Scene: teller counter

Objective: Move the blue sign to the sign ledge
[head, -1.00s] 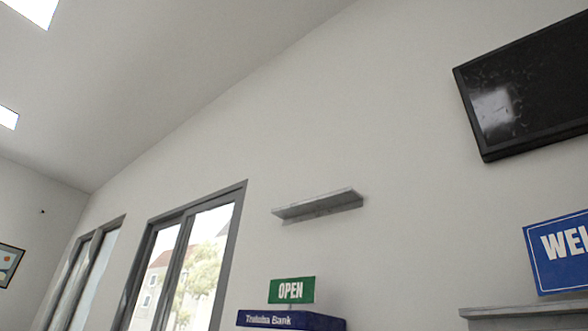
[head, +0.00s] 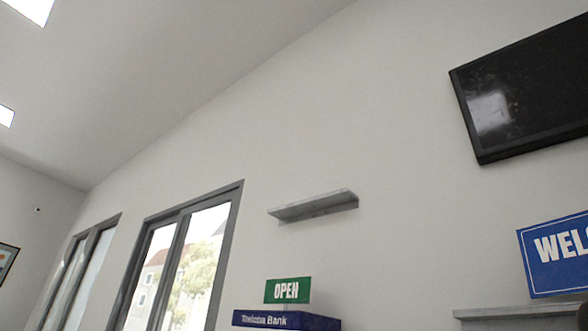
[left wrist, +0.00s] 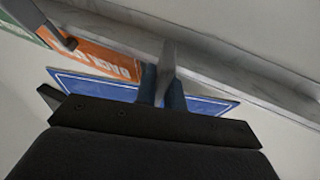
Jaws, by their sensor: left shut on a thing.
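A blue sign (head: 560,255) with white letters starting "WEL" shows at the right edge of the head view, just above a grey ledge (head: 520,312). The rest of it is cut off by the frame. In the left wrist view my left gripper (left wrist: 162,85) is shut on a blue panel with a white border (left wrist: 95,85), which spreads out on both sides of the fingers. The gripper body hides its near part. A long grey ledge (left wrist: 240,75) runs diagonally just beyond the panel; I cannot tell if they touch. My right gripper is not in view.
An orange sign (left wrist: 100,57) and a green one (left wrist: 22,28) stand left of the gripper in the wrist view. The head view shows an empty wall shelf (head: 315,205), a green OPEN sign (head: 287,290) above a dark blue bank sign (head: 285,320), and a wall screen (head: 520,90).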

